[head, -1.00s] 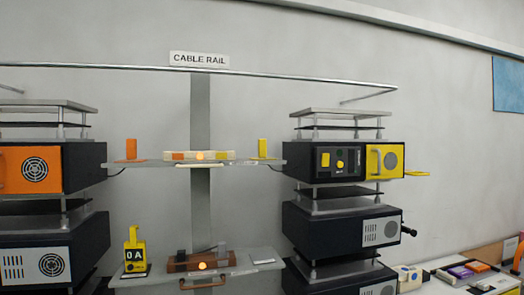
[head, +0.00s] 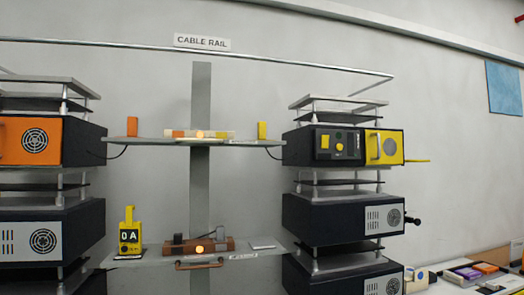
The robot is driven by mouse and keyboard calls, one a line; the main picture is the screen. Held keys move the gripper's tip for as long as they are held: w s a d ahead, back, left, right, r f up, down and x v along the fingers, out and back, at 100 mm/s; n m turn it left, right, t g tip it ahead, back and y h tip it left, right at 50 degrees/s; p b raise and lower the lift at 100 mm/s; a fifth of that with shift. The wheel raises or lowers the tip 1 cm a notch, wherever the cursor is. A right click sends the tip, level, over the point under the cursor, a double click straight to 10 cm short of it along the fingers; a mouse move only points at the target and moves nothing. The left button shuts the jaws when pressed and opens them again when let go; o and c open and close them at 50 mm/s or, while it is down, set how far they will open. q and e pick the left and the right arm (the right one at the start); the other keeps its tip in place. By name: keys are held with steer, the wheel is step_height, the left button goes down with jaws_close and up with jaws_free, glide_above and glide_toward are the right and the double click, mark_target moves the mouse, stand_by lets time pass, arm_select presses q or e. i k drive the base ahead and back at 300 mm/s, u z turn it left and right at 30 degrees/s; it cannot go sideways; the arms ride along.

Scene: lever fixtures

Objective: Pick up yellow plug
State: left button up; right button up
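The yellow plug (head: 263,130) looks like a small upright yellow block. It stands near the right end of the upper shelf (head: 165,141). A dark cable loops below that shelf end toward the right-hand device with the yellow panel (head: 385,147). A similar orange block (head: 132,126) stands at the shelf's left end. Between them lies a pale strip (head: 222,134) with orange and yellow patches and a lit lamp. Neither of my grippers is in view, and nothing touches the yellow plug.
Stacked dark devices flank the shelf on both sides. A metal rail (head: 120,42) crosses above. A table with small items is at lower right.

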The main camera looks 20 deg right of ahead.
mark_target(261, 126)
steer(key=u, duration=1.5)
steer(key=i, duration=1.65)
steer(key=z, duration=1.9)
